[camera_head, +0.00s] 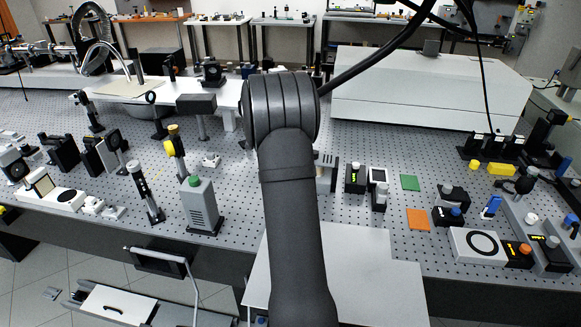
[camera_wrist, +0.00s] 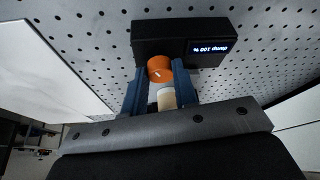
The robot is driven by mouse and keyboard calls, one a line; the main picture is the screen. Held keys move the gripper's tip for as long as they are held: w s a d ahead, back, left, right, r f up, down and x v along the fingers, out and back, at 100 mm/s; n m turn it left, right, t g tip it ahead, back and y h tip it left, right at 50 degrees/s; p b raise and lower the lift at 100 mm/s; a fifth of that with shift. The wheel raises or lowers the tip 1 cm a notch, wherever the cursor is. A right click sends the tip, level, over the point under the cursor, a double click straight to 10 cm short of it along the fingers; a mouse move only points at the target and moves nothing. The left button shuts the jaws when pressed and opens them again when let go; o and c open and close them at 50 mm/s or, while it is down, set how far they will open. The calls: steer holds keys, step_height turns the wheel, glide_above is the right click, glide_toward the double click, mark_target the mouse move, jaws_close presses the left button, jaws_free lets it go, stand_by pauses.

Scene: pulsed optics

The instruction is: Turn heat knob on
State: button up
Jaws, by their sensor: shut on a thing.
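In the wrist view, a black box (camera_wrist: 165,45) carries an orange knob (camera_wrist: 158,68) with a small white mark. Its lit display (camera_wrist: 210,49) is upside down to me and seems to read "pump 100 %"; I see no heat label. My gripper (camera_wrist: 160,75) has its two blue fingers on either side of the orange knob and is shut on it. A pale beige and white cylinder (camera_wrist: 166,98) shows between the fingers, below the knob. In the head view my arm hides the gripper and this box.
The box stands on a perforated grey optical table (camera_head: 360,240). In the head view, a black module with an orange knob (camera_head: 525,249) stands at the right, among other small devices. A grey box with a green top (camera_head: 200,205) stands left of my arm. A large white housing (camera_head: 430,88) fills the back right.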

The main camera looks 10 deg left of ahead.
stand_by(0.3)
steer(key=o, duration=0.7)
steer(key=v, duration=1.7)
steer(key=shift+r, duration=0.25)
steer(key=shift+f, duration=0.1)
steer(key=x, duration=1.7)
steer(key=shift+f, duration=0.15)
